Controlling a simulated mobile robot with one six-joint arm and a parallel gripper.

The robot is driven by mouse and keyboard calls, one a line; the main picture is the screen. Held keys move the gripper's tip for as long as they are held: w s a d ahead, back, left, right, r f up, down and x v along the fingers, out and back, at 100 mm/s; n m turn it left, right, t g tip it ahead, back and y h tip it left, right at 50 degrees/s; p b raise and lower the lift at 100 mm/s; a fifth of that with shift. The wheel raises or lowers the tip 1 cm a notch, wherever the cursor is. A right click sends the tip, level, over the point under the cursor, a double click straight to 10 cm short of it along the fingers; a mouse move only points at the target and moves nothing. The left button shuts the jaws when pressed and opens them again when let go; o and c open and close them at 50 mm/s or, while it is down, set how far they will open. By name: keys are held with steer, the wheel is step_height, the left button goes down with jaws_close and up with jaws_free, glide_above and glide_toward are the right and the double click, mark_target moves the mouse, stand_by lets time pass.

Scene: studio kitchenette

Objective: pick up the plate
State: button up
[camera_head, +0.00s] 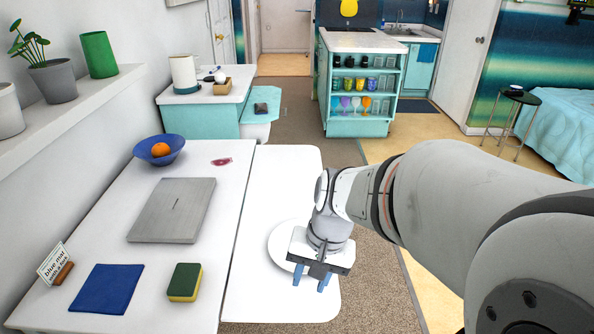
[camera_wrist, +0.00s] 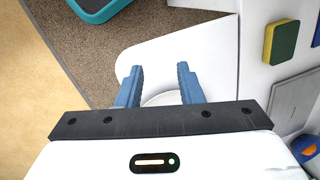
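The white round plate (camera_head: 279,247) lies on the white extension of the table, partly hidden beneath my gripper (camera_head: 311,284). In the wrist view, part of the plate (camera_wrist: 160,99) shows between the bases of my gripper's fingers (camera_wrist: 159,72). The two blue fingers are apart with nothing between their tips. My gripper is open and points down over the near right part of the plate. I cannot tell whether the fingers touch the plate.
The white surface (camera_head: 283,180) beyond the plate is clear. Carpet (camera_head: 378,283) lies right of the table edge.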

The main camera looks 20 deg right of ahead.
steer(key=w+d+f+m+t+y+p, duration=0.25)
steer(key=w+m+y, duration=0.2)
steer(key=m, duration=0.55)
steer(key=w+d+f+m+t+y+p, duration=0.1)
steer(key=w+d+m+y+p, duration=0.3)
steer(key=m, duration=0.6)
steer(key=w+d+f+m+t+h+p, duration=0.1)
steer(key=w+d+f+m+t+p, duration=0.1)
steer(key=d+m, duration=0.4)
steer(key=w+d+f+m+t+h+p, duration=0.1)
steer(key=d+f+m+t+h+p, duration=0.1)
steer(key=d+f+m+t, duration=0.2)
steer(key=d+f+m, duration=0.1)
steer(key=d+m, duration=0.2)
steer(key=m, duration=0.2)
steer(key=shift+w+m+t, duration=0.35)
steer(key=shift+w+m, duration=0.05)
steer(key=shift+a, duration=0.1)
steer(key=x, duration=0.7)
steer(key=shift+w+f+p, duration=0.25)
steer(key=shift+w+p, duration=0.05)
steer(key=shift+a, duration=0.15)
jaws_close()
